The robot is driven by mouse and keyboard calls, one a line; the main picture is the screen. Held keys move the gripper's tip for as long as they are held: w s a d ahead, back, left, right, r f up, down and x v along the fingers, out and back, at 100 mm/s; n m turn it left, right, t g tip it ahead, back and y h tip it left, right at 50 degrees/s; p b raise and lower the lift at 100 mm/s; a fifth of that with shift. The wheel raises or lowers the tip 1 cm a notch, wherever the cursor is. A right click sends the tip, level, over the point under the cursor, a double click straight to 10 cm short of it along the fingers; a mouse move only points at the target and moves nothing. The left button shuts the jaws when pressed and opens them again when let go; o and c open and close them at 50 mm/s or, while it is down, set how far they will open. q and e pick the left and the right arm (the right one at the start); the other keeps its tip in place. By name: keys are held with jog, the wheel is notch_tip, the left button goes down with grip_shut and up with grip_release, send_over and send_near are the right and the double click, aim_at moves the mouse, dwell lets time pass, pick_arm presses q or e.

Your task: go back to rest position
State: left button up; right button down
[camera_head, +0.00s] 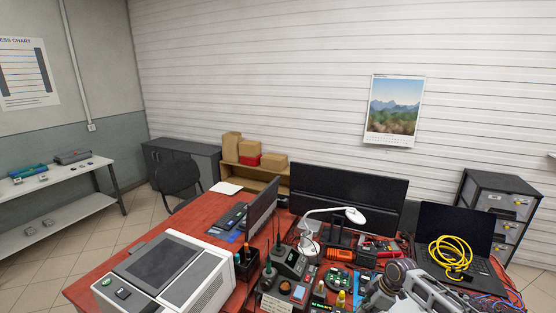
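A grey mechanical part (405,285) at the bottom right, cut off by the lower edge, looks like part of my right arm with its gripper. Its fingertips cannot be made out among the tools, so I cannot tell whether it is open or shut. My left gripper and arm are not in view. A yellow coiled hose or cable (435,252) lies on the open black laptop (480,272) at the right, apart from the grey part.
The red desk (130,255) is crowded at its front. A white-grey machine (165,272), a small monitor (262,208), a wide monitor (350,192), a white lamp (325,212) and several tools stand there. A drawer cabinet (500,205) is behind right. The desk's left back is clearer.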

jog(key=s+a+f+m, duration=0.1)
jog(key=s+a+m, duration=0.2)
jog(key=s+a, duration=1.2)
jog(key=s+d+r+m+t+h, duration=0.1)
jog(key=s+d+r+m+h, duration=0.1)
jog(key=s+d+r+m, duration=0.3)
jog(key=s+d+r+m+t+h, duration=0.1)
jog(key=s+d+r+m, duration=0.15)
jog(key=s+m, duration=0.35)
jog(key=s+f+n+g+b, duration=0.1)
jog(key=s+f, duration=0.1)
jog(key=f, duration=1.5)
jog(key=s+f+n+b, duration=0.1)
jog(key=s+f, duration=0.1)
jog(key=f, duration=1.5)
jog(key=s+d+f+b, duration=0.1)
jog(key=s+f, duration=1)
jog(key=s+d+f+g+b, duration=0.1)
jog(key=s+d+f, duration=0.1)
jog(key=s+f, duration=0.9)
jog(key=shift+d, duration=0.25)
